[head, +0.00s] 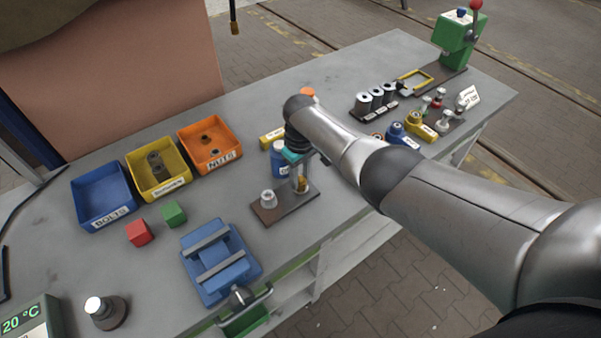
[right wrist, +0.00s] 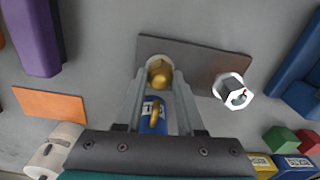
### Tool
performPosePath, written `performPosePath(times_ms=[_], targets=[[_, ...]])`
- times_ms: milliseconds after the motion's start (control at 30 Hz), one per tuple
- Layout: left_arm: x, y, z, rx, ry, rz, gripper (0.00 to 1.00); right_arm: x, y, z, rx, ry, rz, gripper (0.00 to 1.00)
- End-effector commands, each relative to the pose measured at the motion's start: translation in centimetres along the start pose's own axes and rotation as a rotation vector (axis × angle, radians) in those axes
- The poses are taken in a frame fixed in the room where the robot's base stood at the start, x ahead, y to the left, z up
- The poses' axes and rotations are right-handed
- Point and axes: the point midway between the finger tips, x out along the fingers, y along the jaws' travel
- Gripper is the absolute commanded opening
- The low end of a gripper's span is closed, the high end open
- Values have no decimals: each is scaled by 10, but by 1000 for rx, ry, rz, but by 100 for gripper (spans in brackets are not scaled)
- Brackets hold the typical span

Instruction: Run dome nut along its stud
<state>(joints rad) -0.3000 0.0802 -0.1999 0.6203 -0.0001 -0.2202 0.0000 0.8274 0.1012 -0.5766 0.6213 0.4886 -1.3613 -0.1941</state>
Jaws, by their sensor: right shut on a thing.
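My right gripper (head: 299,178) reaches down over a dark brown plate (head: 284,208) on the bench. In the right wrist view its two fingers (right wrist: 160,80) are closed around a brass dome nut (right wrist: 159,70), which stands over the same plate (right wrist: 190,58). In the head view a little brass shows between the fingers. The stud under the dome nut is hidden, so I cannot tell how far down the nut sits. A silver hex nut (head: 268,198) stands at the plate's other end; it also shows in the right wrist view (right wrist: 233,90). My left gripper is out of view.
A blue container (head: 279,157) stands close behind the gripper. Blue (head: 103,218), yellow (head: 138,188) and orange (head: 233,157) bins stand to the left. A blue vise (head: 251,268) is in front. Metal cylinders (head: 376,98) and small fittings stand at right.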

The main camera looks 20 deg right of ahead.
Motion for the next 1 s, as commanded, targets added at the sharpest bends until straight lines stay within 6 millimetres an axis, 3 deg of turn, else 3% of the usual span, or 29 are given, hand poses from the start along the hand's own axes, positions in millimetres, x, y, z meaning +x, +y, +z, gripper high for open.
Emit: performPosePath(times_ms=[1000], targets=[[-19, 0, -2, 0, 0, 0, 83, -6, 1, -4, 967, 10, -2, 0]])
